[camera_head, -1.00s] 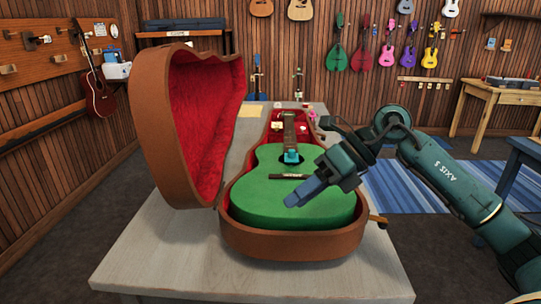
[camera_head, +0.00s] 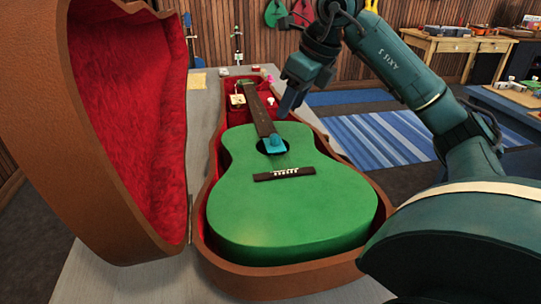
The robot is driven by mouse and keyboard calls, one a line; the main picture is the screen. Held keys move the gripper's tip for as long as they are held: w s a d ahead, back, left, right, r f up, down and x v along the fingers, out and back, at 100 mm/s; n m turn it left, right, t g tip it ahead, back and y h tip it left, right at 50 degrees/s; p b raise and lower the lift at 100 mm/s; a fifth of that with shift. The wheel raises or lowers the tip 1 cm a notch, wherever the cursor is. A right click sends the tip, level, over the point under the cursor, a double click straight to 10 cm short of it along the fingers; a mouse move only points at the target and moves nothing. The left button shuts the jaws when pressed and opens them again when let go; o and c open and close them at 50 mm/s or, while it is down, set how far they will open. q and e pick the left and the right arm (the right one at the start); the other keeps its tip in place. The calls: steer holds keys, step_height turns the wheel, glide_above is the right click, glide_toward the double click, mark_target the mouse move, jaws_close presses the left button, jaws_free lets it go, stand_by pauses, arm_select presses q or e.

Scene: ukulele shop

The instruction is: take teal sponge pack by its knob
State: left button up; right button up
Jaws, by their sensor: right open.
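The teal sponge pack (camera_head: 274,145) sits on the strings at the sound hole of a green ukulele (camera_head: 290,205). The ukulele lies face up in an open brown case (camera_head: 240,274) with red lining. My right gripper (camera_head: 288,104) is open and empty, its fingers pointing down, above and beyond the pack, slightly to the right of it. It appears apart from the pack. The knob is too small to make out clearly. My left gripper is not in view.
The raised case lid (camera_head: 110,130) stands tall on the left. The table (camera_head: 100,278) shows bare on the left and front. Small items lie in and around the far end of the case. A blue striped rug (camera_head: 375,140) lies on the floor at right.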

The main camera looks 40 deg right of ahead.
mark_target(275, 135)
steer(key=x, duration=0.9)
steer(key=shift+w+d+f+b, duration=0.1)
steer(key=shift+w+b, duration=0.2)
steer(key=shift+w, duration=0.05)
jaws_close()
